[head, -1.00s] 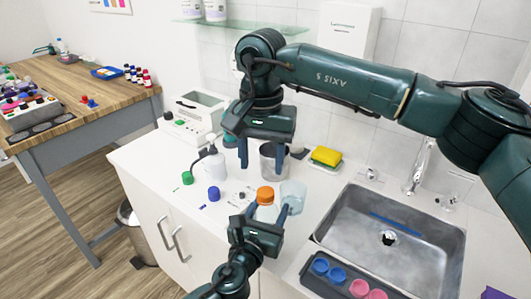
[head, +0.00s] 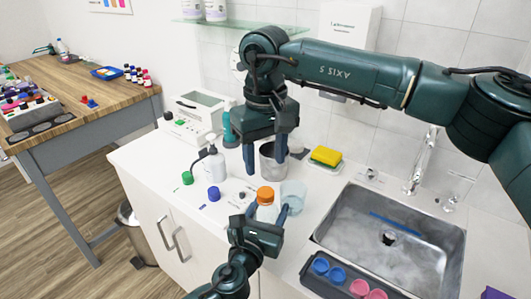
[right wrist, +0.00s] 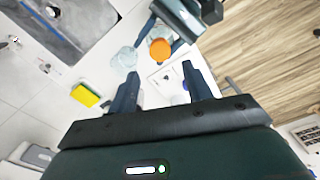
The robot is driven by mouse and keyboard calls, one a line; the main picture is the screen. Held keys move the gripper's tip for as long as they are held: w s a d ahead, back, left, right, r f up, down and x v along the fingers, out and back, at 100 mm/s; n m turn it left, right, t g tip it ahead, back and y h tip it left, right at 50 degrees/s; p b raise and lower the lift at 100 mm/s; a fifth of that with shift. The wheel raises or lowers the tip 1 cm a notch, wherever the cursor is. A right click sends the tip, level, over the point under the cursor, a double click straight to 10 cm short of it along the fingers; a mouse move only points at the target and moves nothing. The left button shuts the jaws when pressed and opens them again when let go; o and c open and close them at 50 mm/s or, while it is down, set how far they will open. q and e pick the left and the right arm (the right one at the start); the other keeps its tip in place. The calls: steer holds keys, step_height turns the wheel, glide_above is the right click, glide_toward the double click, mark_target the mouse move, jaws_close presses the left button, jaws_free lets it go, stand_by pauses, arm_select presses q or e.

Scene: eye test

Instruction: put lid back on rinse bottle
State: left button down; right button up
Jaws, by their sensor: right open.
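A pale bottle (head: 266,213) with an orange lid (head: 265,194) on top stands on the counter. I cannot tell whether the lid is fully seated. The lid also shows in the right wrist view (right wrist: 160,49). My left gripper (head: 267,207) has its fingers on either side of this bottle; whether they press on it is unclear. My right gripper (head: 265,173) is open and empty, above and behind the bottle, in front of a grey cup (head: 271,160). A blue lid (head: 214,194) and a green lid (head: 187,178) lie to the left. A white bottle with a spout (head: 215,168) stands behind them.
A clear beaker (head: 295,193) stands right beside the left gripper's finger. The sink (head: 345,222) is at right, with a dark tray of cups (head: 338,282) at its front edge. A yellow sponge (head: 326,156) lies behind. The front left counter is mostly clear.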

mark_target(266, 192)
step_height(266, 192, down, 8)
steer(key=shift+r, duration=0.15)
stand_by(0.4)
